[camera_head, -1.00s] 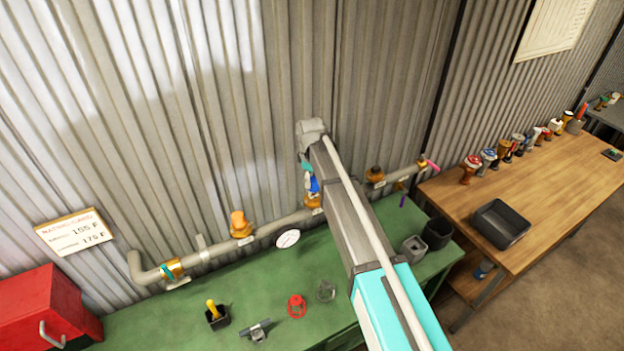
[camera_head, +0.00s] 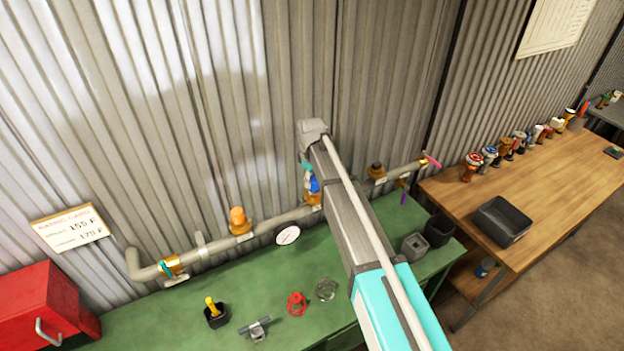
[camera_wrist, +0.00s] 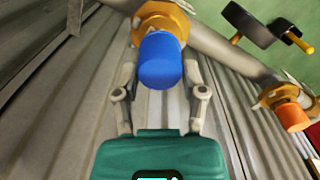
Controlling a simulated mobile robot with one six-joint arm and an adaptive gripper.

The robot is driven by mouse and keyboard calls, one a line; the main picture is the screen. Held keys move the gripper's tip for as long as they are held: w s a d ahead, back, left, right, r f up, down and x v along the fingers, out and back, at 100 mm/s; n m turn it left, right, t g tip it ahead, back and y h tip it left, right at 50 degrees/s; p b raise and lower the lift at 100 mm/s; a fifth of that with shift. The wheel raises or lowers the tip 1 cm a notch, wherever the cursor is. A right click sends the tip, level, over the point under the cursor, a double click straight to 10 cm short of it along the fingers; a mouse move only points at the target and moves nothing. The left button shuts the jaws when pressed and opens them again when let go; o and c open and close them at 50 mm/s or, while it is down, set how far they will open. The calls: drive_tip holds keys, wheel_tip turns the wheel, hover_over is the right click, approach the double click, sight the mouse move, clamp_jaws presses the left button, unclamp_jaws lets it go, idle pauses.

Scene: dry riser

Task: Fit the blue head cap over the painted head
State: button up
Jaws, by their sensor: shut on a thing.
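The blue head cap (camera_wrist: 161,62) is a short blue cylinder held between the fingers of my gripper (camera_wrist: 160,82) in the wrist view. It lines up with a brass fitting (camera_wrist: 166,18) on the grey pipe, its far end against or very near it. Whether a painted head is inside the cap is hidden. In the head view, the blue cap (camera_head: 314,185) shows just above the brass fitting (camera_head: 313,199), beside my arm, and my gripper is mostly hidden. An orange-topped fitting (camera_head: 238,220) stands further left on the pipe.
The grey pipe (camera_head: 270,226) runs along the corrugated wall above the green bench (camera_head: 180,316). A white oval tag (camera_head: 288,235) is near the fitting. A dark-topped fitting (camera_head: 376,172) stands to the right. A red handwheel (camera_head: 297,304) and a red box (camera_head: 40,305) are on the left half.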

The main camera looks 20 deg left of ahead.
drive_tip(key=shift+f+b, duration=0.5)
drive_tip(key=shift+f, duration=0.1)
drive_tip(key=o, duration=0.8)
drive_tip(key=shift+o, duration=0.2)
drive_tip(key=shift+r, duration=0.15)
wheel_tip(320, 180, up, 9)
drive_tip(key=p, duration=0.9)
drive_tip(key=shift+r, duration=0.1)
drive_tip(key=shift+d, duration=0.1)
idle(0.7)
